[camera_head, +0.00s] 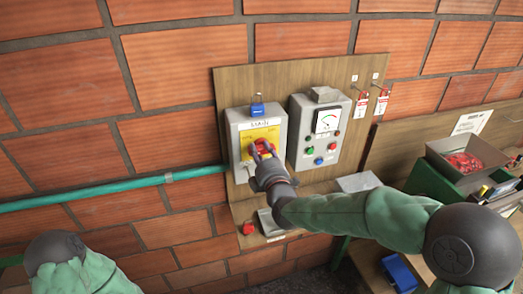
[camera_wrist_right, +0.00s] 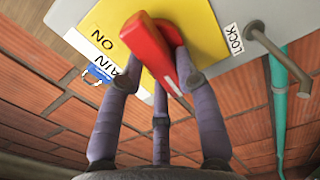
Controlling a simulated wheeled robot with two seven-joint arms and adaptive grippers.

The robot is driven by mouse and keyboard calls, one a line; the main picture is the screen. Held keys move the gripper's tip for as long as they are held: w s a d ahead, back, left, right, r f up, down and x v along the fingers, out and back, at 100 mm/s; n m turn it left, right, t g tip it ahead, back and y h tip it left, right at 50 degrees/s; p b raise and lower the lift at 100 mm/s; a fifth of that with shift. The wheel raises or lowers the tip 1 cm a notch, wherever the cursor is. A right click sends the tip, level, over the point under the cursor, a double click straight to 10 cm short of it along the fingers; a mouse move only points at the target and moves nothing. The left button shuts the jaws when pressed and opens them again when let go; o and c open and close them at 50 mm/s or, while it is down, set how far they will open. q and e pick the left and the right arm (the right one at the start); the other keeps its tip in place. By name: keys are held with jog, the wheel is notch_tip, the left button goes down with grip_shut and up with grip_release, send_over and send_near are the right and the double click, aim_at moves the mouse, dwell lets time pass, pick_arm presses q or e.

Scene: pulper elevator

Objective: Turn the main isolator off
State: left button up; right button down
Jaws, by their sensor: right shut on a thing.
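The main isolator is a grey box (camera_head: 238,128) with a yellow plate (camera_head: 252,134) on a wooden wall board. Its red handle (camera_head: 264,146) sits on the plate and also shows in the right wrist view (camera_wrist_right: 152,50). My right gripper (camera_head: 262,157) is shut on the red handle, with fingers on both sides of it. In the right wrist view an "ON" label (camera_wrist_right: 103,39) is on the plate beside the handle, and a "LOCK" label (camera_wrist_right: 235,38) is near the box's edge. The gripper partly hides the handle in the head view. My left gripper is out of view.
A blue padlock (camera_head: 257,108) is at the top of the isolator box. A grey control panel (camera_head: 319,130) with a gauge and buttons stands close on its right. Red tags (camera_head: 363,104) hang further right. A green pipe (camera_head: 110,192) runs along the wall on the left.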

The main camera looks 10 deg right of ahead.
jog(key=shift+f+n, duration=0.1)
jog(key=shift+n, duration=0.4)
jog(key=c, duration=0.9)
grip_release()
jog(key=s, duration=1.2)
jog(key=shift+d, duration=0.15)
notch_tip(320, 180, down, 34)
jog(key=s+a+m+g+y+b, duration=0.1)
jog(key=a+m+g+y+b, duration=0.15)
jog(key=m+g+b, duration=0.55)
jog(key=s+a+f+m+g+b, duration=0.1)
jog(key=s+f+m+g, duration=0.2)
jog(key=s+f, duration=0.3)
jog(key=s+a+f+m+g+b, duration=0.1)
jog(key=s+f+m, duration=0.4)
jog(key=f, duration=0.7)
jog(key=s+a+f+m+g+y+b, duration=0.1)
jog(key=s+f+m+g, duration=0.4)
jog(key=f, duration=0.5)
jog(key=shift+s+a+g+b, duration=0.15)
jog(key=shift+s+a+b, duration=0.15)
jog(key=shift+s+b, duration=0.3)
jog(key=shift+s+a+g+b, duration=0.15)
jog(key=shift+s+a+b, duration=0.2)
jog(key=shift+s, duration=0.4)
